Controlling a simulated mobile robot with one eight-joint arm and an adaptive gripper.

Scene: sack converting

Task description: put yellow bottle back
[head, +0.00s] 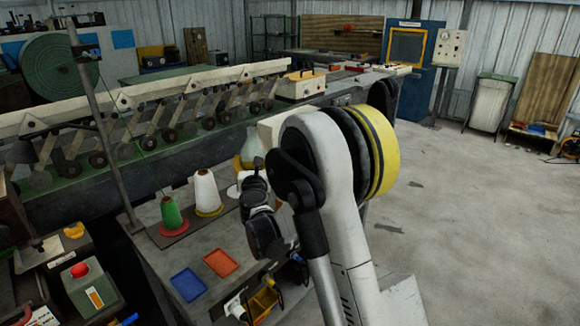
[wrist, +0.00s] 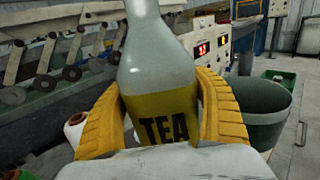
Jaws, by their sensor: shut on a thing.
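The bottle (wrist: 158,62) stands upright in the wrist view, with a pale, clear neck and a yellow label reading TEA. My gripper (wrist: 157,100) has yellow fingers closed on both sides of the bottle at the label. The bottle's base is hidden behind the white part of my gripper. In the head view a pale bottle shape (head: 252,146) shows behind my arm, above the back of the grey table.
The grey table (head: 165,246) holds a green cone (head: 171,212), a white cone (head: 206,190), a blue tray (head: 188,284) and an orange tray (head: 221,263). A long machine (head: 95,190) runs behind. A green bin (wrist: 262,112) stands right of the bottle.

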